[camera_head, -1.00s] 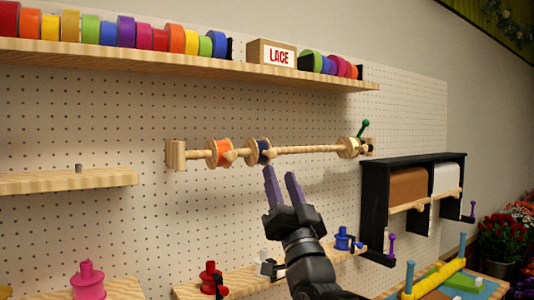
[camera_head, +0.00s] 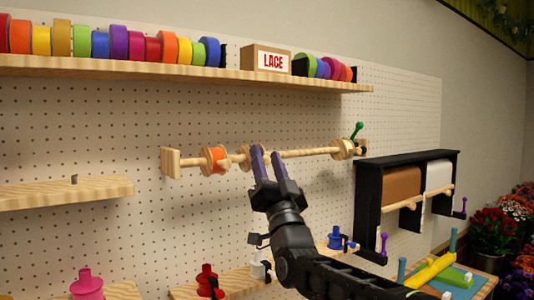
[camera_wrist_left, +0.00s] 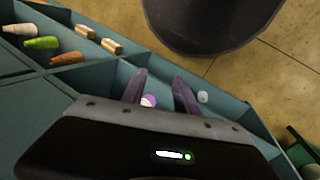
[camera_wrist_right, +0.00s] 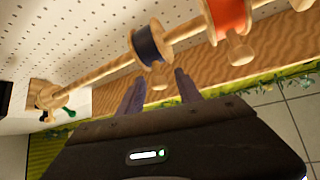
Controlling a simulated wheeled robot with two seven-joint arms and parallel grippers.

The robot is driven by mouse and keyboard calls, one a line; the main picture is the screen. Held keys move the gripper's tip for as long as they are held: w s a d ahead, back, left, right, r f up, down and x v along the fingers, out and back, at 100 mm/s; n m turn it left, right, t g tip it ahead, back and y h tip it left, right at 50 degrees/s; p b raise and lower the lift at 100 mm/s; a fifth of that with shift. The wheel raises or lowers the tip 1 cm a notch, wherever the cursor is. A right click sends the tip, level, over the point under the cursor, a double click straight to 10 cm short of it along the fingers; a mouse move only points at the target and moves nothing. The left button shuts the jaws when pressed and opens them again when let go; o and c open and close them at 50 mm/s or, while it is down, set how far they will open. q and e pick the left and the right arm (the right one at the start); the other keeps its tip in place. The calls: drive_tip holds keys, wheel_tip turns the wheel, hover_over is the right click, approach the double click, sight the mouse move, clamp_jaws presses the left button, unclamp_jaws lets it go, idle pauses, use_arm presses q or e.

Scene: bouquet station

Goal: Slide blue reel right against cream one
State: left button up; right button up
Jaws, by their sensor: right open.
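The blue reel (camera_wrist_right: 148,45) has wooden flanges and hangs on a wooden rod; in the head view it is mostly hidden behind my right fingers, with a flange (camera_head: 244,157) showing. Its wooden peg (camera_wrist_right: 157,77) appears between my right fingertips in the right wrist view. The cream reel (camera_head: 342,149) is at the rod's right end, well apart from the blue one; it also shows in the right wrist view (camera_wrist_right: 45,96). My right gripper (camera_head: 267,152) is open at the blue reel. My left gripper (camera_wrist_left: 160,84) is open, above a teal compartment tray.
An orange reel (camera_head: 215,159) sits on the rod left of the blue one. A green-knobbed lever (camera_head: 356,131) stands by the cream reel. The rod (camera_head: 306,153) between blue and cream is clear. A shelf (camera_head: 180,73) runs above; a black paper-roll holder (camera_head: 368,210) is at lower right.

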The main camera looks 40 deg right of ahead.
drive_tip(key=shift+c, duration=0.2)
clamp_jaws()
idle(0.3)
idle(1.0)
